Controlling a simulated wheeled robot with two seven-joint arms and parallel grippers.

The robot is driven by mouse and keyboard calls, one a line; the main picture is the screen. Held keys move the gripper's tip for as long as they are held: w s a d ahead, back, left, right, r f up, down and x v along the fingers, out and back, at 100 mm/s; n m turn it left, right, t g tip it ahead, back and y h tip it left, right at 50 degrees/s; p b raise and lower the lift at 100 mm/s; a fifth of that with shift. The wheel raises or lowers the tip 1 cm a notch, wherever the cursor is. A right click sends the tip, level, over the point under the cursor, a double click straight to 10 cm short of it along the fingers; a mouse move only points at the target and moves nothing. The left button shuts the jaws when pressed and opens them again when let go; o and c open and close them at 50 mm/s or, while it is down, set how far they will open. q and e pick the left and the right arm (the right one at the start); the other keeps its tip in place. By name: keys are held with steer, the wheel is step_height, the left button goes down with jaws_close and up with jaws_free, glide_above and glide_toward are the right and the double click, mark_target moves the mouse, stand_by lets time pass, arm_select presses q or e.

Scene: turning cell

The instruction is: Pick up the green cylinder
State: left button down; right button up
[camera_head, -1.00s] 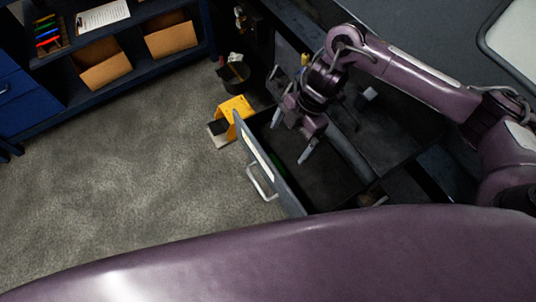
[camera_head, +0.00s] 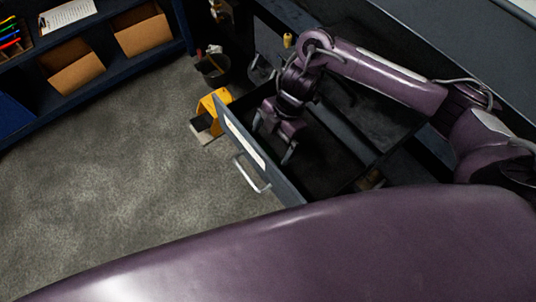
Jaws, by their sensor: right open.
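I cannot make out a green cylinder in the head view. My right gripper (camera_head: 273,138) is open, over the pulled-out drawer (camera_head: 240,135), with its fingers pointing down into the dark interior near the drawer's front panel. Nothing shows between its fingers. The gripper and forearm hide part of the drawer, and its floor is too dark to read well. My left gripper is out of view.
The drawer's front has a bar handle (camera_head: 250,175). A brownish object (camera_head: 370,180) lies near the drawer's right end. A yellow stand (camera_head: 212,103) and dark bin (camera_head: 212,68) are on the floor. Shelves with cardboard boxes (camera_head: 142,30) stand upper left. Open floor lies left.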

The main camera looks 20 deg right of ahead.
mark_target(268, 152)
steer(key=x, duration=0.4)
steer(key=shift+s+f, duration=0.2)
steer(key=shift+f, duration=0.1)
steer(key=c, duration=1.1)
